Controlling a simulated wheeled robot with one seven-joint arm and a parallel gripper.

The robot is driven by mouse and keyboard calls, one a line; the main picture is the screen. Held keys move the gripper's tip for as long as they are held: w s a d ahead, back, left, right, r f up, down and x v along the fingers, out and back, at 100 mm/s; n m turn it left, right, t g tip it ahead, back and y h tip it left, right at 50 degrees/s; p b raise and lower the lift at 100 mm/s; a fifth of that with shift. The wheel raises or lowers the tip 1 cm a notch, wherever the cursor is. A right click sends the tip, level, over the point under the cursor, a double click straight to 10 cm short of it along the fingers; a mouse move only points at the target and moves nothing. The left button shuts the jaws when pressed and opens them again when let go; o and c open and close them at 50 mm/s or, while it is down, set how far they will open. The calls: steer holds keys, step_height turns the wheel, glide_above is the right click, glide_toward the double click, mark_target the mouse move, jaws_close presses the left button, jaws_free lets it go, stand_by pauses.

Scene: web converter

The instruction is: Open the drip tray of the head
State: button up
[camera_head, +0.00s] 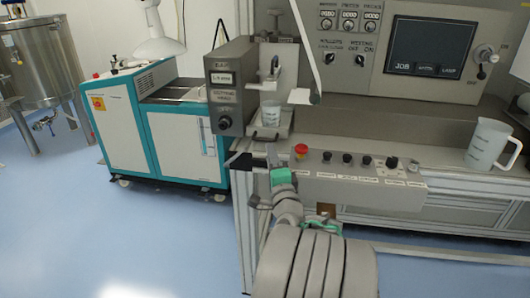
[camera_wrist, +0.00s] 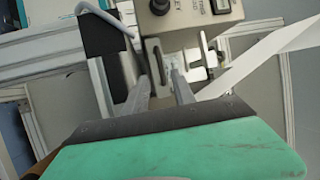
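The grey box-shaped head (camera_head: 232,85) hangs at the left end of the machine, with labels and a dark knob. It also shows at the top of the wrist view (camera_wrist: 190,15). A dark flat piece (camera_head: 240,160) juts out below the head at the left edge; I cannot tell whether it is the drip tray. My gripper (camera_head: 270,158) is just right of this piece, below the head. In the wrist view its two fingers (camera_wrist: 160,88) stand apart with a visible gap. A dark slotted part (camera_wrist: 155,60) lies just beyond the tips; contact is unclear.
A clear beaker (camera_head: 270,113) stands on a small ledge right of the head. A control panel with a red button (camera_head: 301,149) runs along the front. A white strip (camera_head: 308,50) hangs nearby. A white jug (camera_head: 490,145) stands at right. Floor at left is clear.

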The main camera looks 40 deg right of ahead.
mark_target(265, 140)
steer(key=p+x, duration=0.1)
steer(key=x, duration=0.6)
steer(key=shift+w+r, duration=0.1)
steer(key=shift+w, duration=0.15)
steer(key=shift+c, duration=0.4)
jaws_close()
steer(key=shift+s, duration=0.1)
stand_by(0.5)
